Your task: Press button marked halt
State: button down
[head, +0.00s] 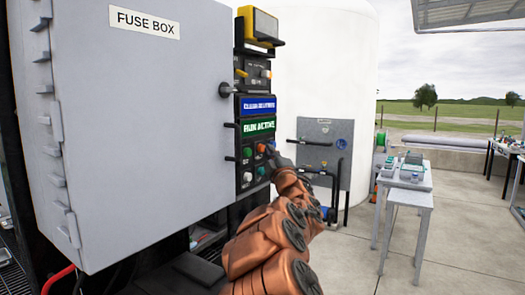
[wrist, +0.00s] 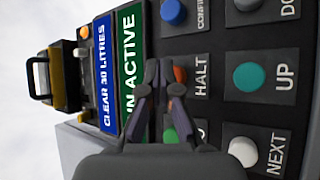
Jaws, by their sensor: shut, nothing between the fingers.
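The control panel (head: 255,162) is on the side of the fuse box. Its halt button is orange-red (head: 261,148), between a green button and a blue one. In the wrist view the HALT label (wrist: 203,77) reads sideways, and the halt button (wrist: 180,75) beside it is partly hidden behind my fingers. My gripper (wrist: 158,68) is shut and empty, its tips close in front of the button. I cannot tell whether they touch it. In the head view my gripper (head: 273,153) is at the panel, just right of the halt button.
Neighbouring buttons are close: green (wrist: 170,135), blue CONFIRM (wrist: 173,12), teal UP (wrist: 247,77) and white NEXT (wrist: 243,150). Green (wrist: 131,62) and blue (wrist: 105,70) display strips adjoin. The grey fuse box (head: 130,130) fills the left. A table (head: 405,196) stands at right.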

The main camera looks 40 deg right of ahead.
jog(key=shift+w+a+b, duration=0.25)
jog(key=shift+w+b, duration=0.1)
jog(key=shift+w, duration=0.25)
dwell(0.8)
jog(key=shift+s, duration=0.1)
jog(key=shift+s+d, duration=0.35)
jog(key=shift+s, duration=0.55)
jog(key=shift+s, duration=0.1)
jog(key=s+p, duration=0.1)
jog(key=s, duration=0.1)
jog(key=s+d, duration=0.1)
jog(key=s, duration=0.1)
jog(key=shift+s+d+p, duration=0.2)
jog(key=shift+s+p, duration=0.1)
jog(key=shift+p, duration=0.1)
jog(key=shift+w, duration=0.1)
dwell(0.8)
